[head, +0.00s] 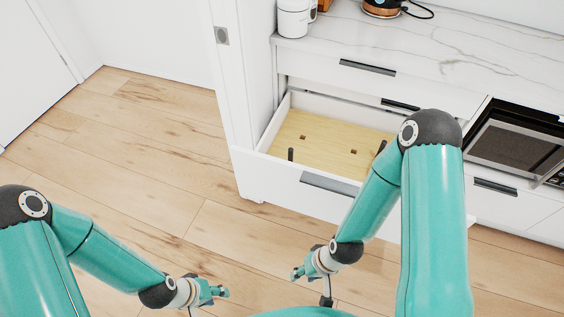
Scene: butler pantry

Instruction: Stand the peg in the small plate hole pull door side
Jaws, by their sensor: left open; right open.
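A drawer (262,175) stands open, and a light wooden board (325,143) lies in its bottom. A dark peg (291,154) stands upright near the drawer's front left. A second dark peg (382,146) shows further right, partly hidden by my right arm. My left gripper (224,292) is open and empty over the floor at the bottom. My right gripper (296,274) is open and empty, in front of the drawer and below its front. No plates are in view.
A marble counter (440,55) runs above the drawers, with a white canister (293,18) and a copper-based kettle (382,8) on it. A built-in oven (515,140) is at the right. A white end panel (236,90) borders the drawer's left. The wooden floor (140,165) at left is clear.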

